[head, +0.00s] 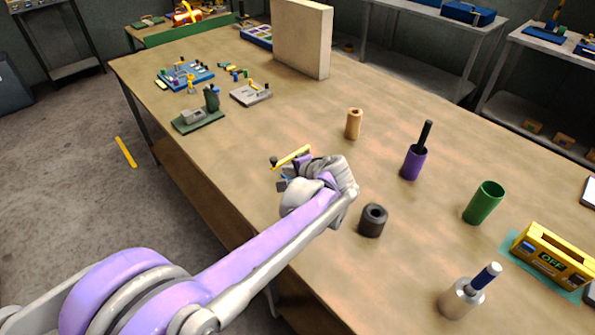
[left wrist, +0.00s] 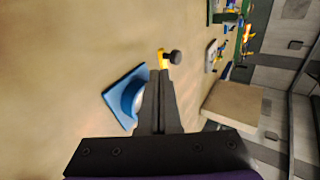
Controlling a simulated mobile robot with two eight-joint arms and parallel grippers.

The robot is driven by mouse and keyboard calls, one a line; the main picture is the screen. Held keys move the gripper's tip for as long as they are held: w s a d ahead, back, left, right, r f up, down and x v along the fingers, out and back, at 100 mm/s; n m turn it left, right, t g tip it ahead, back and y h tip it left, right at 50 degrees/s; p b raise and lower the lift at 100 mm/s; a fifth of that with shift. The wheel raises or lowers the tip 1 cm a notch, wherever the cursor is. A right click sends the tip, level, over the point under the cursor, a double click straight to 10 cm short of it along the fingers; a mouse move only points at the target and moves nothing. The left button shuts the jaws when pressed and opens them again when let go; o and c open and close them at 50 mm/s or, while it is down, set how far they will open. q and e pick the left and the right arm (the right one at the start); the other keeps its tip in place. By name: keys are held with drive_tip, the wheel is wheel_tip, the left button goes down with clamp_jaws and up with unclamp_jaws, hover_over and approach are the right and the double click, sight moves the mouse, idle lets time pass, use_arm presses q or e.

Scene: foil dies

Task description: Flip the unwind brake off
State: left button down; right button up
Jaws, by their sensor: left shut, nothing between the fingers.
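A yellow lever (head: 293,157) with a dark round knob (head: 273,162) stands just beyond my left gripper; I take it for the unwind brake. In the left wrist view its dark knob (left wrist: 175,58) and a bit of yellow (left wrist: 161,58) show past the fingertips. A blue base plate (left wrist: 120,96) with a rounded body lies under the fingers there, partly hidden by them. My left gripper (head: 283,183) is shut and empty; it also shows in the left wrist view (left wrist: 160,76). Whether it touches the lever I cannot tell. My right gripper is not in view.
A black ring-shaped roll (head: 373,220) stands right of my left wrist. A tan cylinder (head: 354,124), a purple holder (head: 413,162), a green cup (head: 484,203) and a yellow box reading OFF (head: 553,256) stand farther right. A pale upright block (head: 301,40) is at the back.

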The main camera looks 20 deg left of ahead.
sight(275, 162)
use_arm(q)
drive_tip(key=shift+w+a+f, duration=0.2)
drive_tip(key=shift+w+a, duration=0.2)
drive_tip(key=shift+a, duration=0.25)
drive_tip(key=shift+w+a+f, duration=0.15)
drive_tip(key=shift+w+a, duration=0.25)
drive_tip(key=shift+a, duration=0.3)
drive_tip(key=shift+w+a+f, duration=0.2)
drive_tip(key=shift+w+a, duration=0.2)
drive_tip(key=shift+a, duration=0.25)
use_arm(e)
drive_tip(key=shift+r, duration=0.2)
use_arm(q)
drive_tip(key=shift+a, duration=0.15)
